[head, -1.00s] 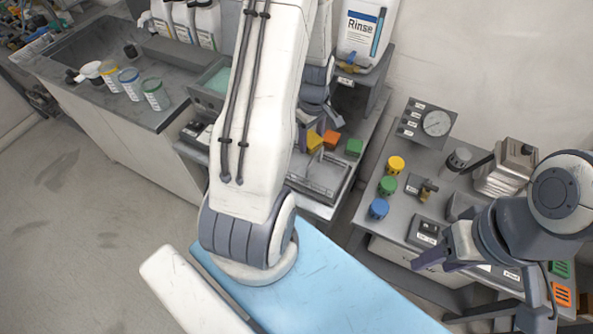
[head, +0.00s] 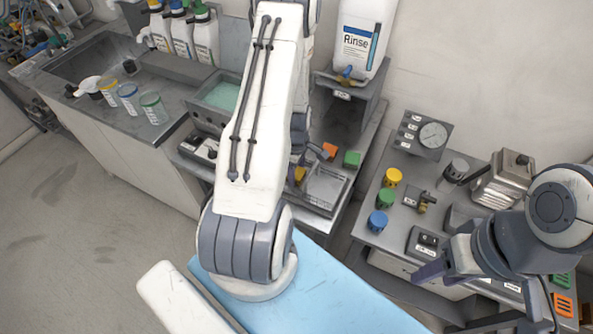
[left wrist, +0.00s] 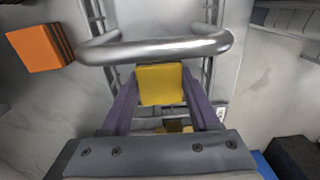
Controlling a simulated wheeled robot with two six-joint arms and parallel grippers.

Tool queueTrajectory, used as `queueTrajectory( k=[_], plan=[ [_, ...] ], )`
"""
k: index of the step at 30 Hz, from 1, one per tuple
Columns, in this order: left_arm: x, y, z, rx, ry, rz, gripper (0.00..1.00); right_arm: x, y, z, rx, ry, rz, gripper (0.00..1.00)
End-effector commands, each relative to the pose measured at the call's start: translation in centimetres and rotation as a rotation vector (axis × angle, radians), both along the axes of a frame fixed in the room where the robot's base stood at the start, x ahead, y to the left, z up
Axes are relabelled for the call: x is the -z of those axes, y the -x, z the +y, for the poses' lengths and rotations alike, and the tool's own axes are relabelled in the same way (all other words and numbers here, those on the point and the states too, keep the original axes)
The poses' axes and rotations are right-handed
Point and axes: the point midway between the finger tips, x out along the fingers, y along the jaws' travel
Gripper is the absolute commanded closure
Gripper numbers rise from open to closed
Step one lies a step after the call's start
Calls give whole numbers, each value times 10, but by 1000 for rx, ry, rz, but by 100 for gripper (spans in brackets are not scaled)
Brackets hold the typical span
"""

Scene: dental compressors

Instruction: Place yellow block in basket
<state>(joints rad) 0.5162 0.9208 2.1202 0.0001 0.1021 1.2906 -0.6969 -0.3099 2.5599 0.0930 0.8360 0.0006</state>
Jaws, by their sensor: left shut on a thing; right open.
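The yellow block (left wrist: 160,84) is clamped between the purple fingers of my left gripper (left wrist: 158,100) in the left wrist view. In the head view the yellow block (head: 299,174) shows only in part beside my left arm, by the left side of a grey metal basket (head: 327,188). In the left wrist view a rounded metal bar (left wrist: 155,49), seemingly the basket's handle, crosses just beyond the block. I cannot tell whether block and bar touch. My right gripper (head: 430,268) is open and empty, over the right bench's front.
An orange block (head: 330,150) and a green block (head: 352,159) sit behind the basket. Yellow, green and blue capped items (head: 385,198) stand on the right bench. My left arm hides part of the middle counter.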

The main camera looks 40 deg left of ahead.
Motion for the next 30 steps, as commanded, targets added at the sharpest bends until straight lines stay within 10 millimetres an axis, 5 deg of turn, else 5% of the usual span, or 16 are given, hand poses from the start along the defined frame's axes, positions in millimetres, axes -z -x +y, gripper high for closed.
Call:
queueTrajectory(
  k=[11,12,14,23,30],
  plan=[
    [5,-1,0,1,-1,-2,100,4,0,0,0,0,0,50],
    [4,-1,0,1,-1,-2,27,3,0,0,0,0,0,50],
    [4,-1,0,1,0,-2,8,2,0,0,0,0,0,50],
    [3,0,0,1,0,-1,8,2,0,0,0,0,0,50],
    [-18,-2,1,1,-3,-5,8,5,0,0,0,0,0,50]
  ],
)
